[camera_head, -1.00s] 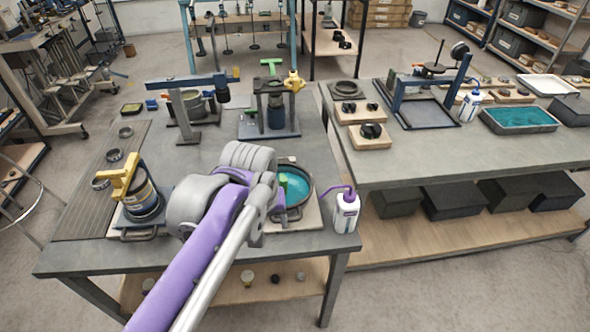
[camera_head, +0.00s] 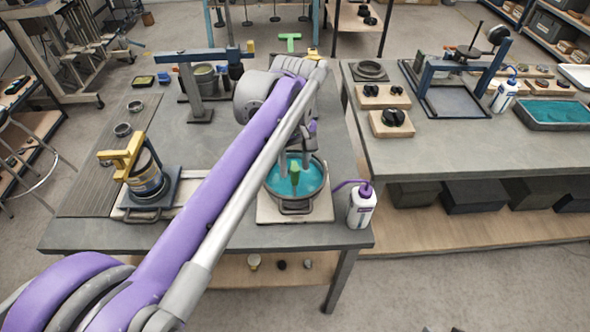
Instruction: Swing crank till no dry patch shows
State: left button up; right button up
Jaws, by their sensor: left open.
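A round dark pan (camera_head: 298,209) with teal liquid (camera_head: 276,181) stands on a pale board on the near table. A green upright grip (camera_head: 295,173) rises inside the pan; whatever it is fixed to is hidden. My left arm reaches across from the lower left. My left gripper (camera_head: 295,161) points down over the pan, open, its fingers close around or beside the green grip; I cannot tell whether they touch it. The arm and gripper hide the pan's far side, so I cannot tell whether a dry patch is there. My right gripper is not in view.
A white bottle with a purple spout (camera_head: 361,207) stands right of the pan. A tin with a yellow clamp-like part (camera_head: 121,158) stands to the left. A blue-armed stand (camera_head: 197,85) is behind. A second table (camera_head: 470,140) holds a teal tray (camera_head: 556,113).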

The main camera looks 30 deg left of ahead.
pick_arm(q)
jog(key=shift+f, duration=1.15)
grip_shut()
